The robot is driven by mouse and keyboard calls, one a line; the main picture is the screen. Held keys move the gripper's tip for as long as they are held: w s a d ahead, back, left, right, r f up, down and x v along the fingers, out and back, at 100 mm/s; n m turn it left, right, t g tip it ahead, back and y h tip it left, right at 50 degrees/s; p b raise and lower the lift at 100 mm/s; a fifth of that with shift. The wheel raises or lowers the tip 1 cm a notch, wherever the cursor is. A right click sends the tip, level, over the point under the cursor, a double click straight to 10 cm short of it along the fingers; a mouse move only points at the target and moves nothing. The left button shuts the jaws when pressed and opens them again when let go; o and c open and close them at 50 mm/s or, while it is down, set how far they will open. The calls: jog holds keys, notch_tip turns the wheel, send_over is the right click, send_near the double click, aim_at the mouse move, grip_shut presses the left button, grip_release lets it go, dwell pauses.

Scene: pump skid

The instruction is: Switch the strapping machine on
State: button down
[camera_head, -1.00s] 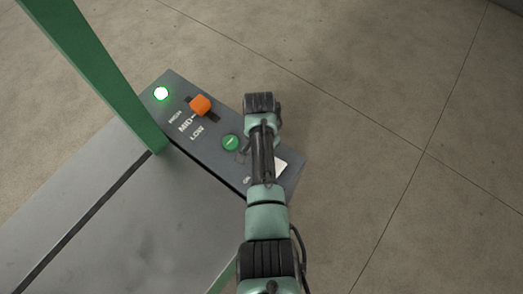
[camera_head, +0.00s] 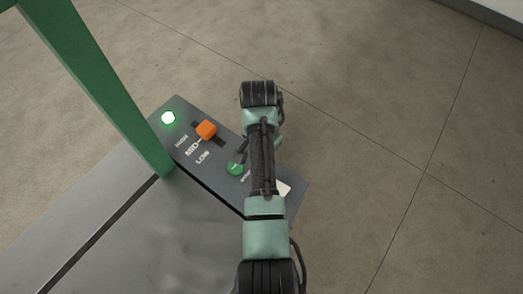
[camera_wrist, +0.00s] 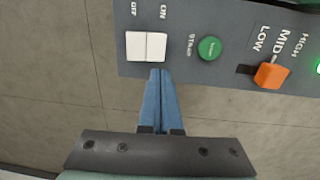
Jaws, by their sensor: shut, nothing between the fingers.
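The strapping machine's dark control panel (camera_head: 222,148) shows in the head view. Its white rocker switch (camera_wrist: 146,46) is in the wrist view, with OFF lettered over the left half and ON over the right half. In the head view my arm covers most of the switch (camera_head: 285,188). My gripper (camera_wrist: 160,72) has its blue fingers shut together and empty. In the wrist view the fingertips are at the switch's near edge, below the right half; contact cannot be told. A round green lamp (camera_head: 168,118) glows at the panel's far end.
A green start button (camera_wrist: 209,48) lies right of the switch. Beyond it is an orange slider knob (camera_wrist: 271,75) beside LOW, MID and HIGH. A green post (camera_head: 100,90) rises from the grey machine top (camera_head: 130,235). Open floor lies right of the panel.

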jog(key=r, duration=0.2)
jog(key=shift+w+a+r, duration=0.1)
jog(key=shift+a+r, duration=0.15)
jog(key=shift+r, duration=0.05)
dwell(0.3)
jog(key=w+r+n+t+b, duration=0.1)
jog(key=w+r+n+t, duration=0.1)
jog(key=w+r+t, duration=0.6)
jog(key=w+a+r+n+t, duration=0.1)
jog(key=w+r+t, duration=0.15)
jog(key=r, duration=0.75)
jog(key=w+r+n+t, duration=0.15)
jog(key=r+t, duration=0.25)
jog(key=r, duration=0.7)
jog(key=s+r+n+t+b, duration=0.1)
jog(key=s+r+t, duration=0.2)
jog(key=r, duration=0.6)
jog(key=s+r+t, duration=0.3)
jog(key=r+t, duration=0.1)
jog(key=r, duration=0.5)
jog(key=s+d+r+n+t, duration=0.1)
jog(key=s+r+t, duration=0.5)
jog(key=s+r, duration=0.7)
jog(key=shift+s+d+r+n+b, duration=0.15)
jog(key=shift+s+d+n+b, duration=0.2)
jog(key=shift+s, duration=0.35)
